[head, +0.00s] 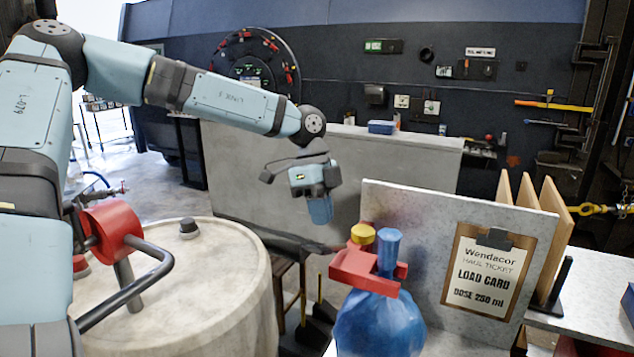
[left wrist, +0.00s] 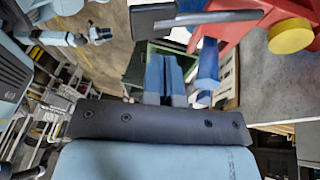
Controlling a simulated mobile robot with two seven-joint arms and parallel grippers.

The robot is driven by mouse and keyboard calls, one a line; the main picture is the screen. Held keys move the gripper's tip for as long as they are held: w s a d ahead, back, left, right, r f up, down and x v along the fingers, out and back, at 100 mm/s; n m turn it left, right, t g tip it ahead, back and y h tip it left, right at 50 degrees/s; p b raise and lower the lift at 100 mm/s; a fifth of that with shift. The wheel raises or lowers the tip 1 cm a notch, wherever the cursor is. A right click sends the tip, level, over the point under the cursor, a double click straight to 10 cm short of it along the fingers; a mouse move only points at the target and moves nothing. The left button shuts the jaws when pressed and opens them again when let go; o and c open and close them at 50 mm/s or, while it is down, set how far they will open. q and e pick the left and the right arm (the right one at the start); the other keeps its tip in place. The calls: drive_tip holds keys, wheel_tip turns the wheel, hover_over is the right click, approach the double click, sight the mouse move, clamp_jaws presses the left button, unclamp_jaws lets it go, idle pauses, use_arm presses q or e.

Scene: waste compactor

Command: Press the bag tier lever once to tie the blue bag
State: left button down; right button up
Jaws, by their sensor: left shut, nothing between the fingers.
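The bag tier (head: 355,270) is a red clamp-like block with a yellow round knob (head: 363,233) on top. The blue bag (head: 380,325) bulges below it, and its twisted neck (head: 388,248) stands up through the red part. My left gripper (head: 320,218) is shut and empty, fingers down, above and left of the tier in the head view and apart from it. In the left wrist view its closed blue fingers (left wrist: 167,78) are beside the bag neck (left wrist: 208,65), with the red tier (left wrist: 245,14) and yellow knob (left wrist: 290,37) at upper right.
A grey panel with a load card (head: 486,272) stands right of the bag. A large pale drum (head: 190,270) with a red-hubbed handle (head: 112,228) is at lower left. A grey counter wall (head: 400,160) stands behind.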

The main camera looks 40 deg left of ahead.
sight(316, 246)
use_arm(q)
drive_tip(key=shift+s+d+f, duration=0.1)
drive_tip(key=shift+s+f, duration=0.3)
drive_tip(key=shift+f, duration=0.25)
drive_tip(key=shift+s+d+f, duration=0.1)
drive_tip(key=shift+s+f, duration=0.3)
drive_tip(key=shift+f, duration=0.4)
use_arm(e)
drive_tip(key=shift+r, duration=0.5)
use_arm(q)
drive_tip(key=shift+a+f, duration=0.1)
use_arm(e)
drive_tip(key=shift+d+f, duration=0.1)
